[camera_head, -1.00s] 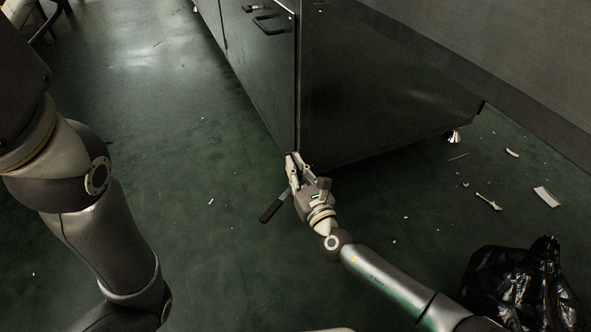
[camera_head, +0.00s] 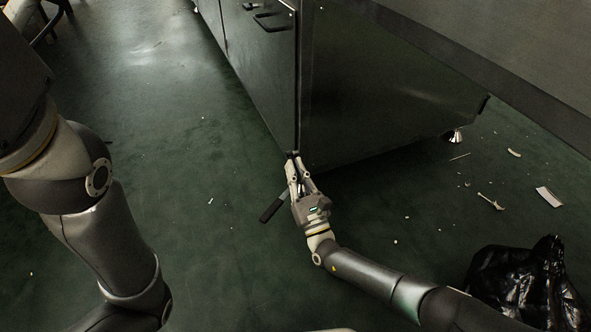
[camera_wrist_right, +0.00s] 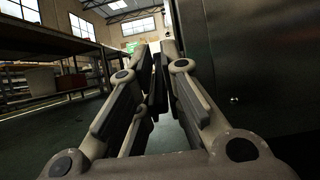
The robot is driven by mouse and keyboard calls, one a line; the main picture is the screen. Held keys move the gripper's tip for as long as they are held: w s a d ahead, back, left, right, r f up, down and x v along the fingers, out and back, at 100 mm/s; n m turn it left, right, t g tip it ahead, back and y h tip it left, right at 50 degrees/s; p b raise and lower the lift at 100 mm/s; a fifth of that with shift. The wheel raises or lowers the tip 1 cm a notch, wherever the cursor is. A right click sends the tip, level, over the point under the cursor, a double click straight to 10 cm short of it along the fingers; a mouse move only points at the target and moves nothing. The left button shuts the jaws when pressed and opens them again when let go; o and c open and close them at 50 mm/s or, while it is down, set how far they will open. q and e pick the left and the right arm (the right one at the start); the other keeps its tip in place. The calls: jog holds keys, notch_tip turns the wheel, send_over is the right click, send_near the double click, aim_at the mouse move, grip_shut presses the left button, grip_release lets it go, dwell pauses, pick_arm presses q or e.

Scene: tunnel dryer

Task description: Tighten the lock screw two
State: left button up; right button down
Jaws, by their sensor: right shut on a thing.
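My right gripper (camera_head: 294,158) is at the lower front corner of the dark metal dryer cabinet (camera_head: 375,95), low over the floor. Its fingers are shut on a small dark thing, seen between them in the right wrist view (camera_wrist_right: 157,85); its shape is mostly hidden. A bar with a dark grip (camera_head: 272,209) sticks out to the lower left from behind the gripper; I cannot tell where its other end is fixed. No lock screw is clearly visible; the fingers cover the corner. My left arm shows at the left, but its gripper is out of view.
A black handle (camera_head: 271,22) is on the cabinet's front. A levelling foot (camera_head: 455,136) stands under its far end. A black plastic bag (camera_head: 530,285) lies at the lower right, with scattered litter (camera_head: 491,201) beyond it. The green floor (camera_head: 165,130) left of the cabinet is mostly clear.

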jog(key=shift+a+f+t, duration=0.1)
jog(key=shift+f+t, duration=0.1)
jog(key=shift+t, duration=0.4)
dwell(0.3)
jog(key=c, duration=1.6)
grip_release()
jog(key=shift+o, duration=0.2)
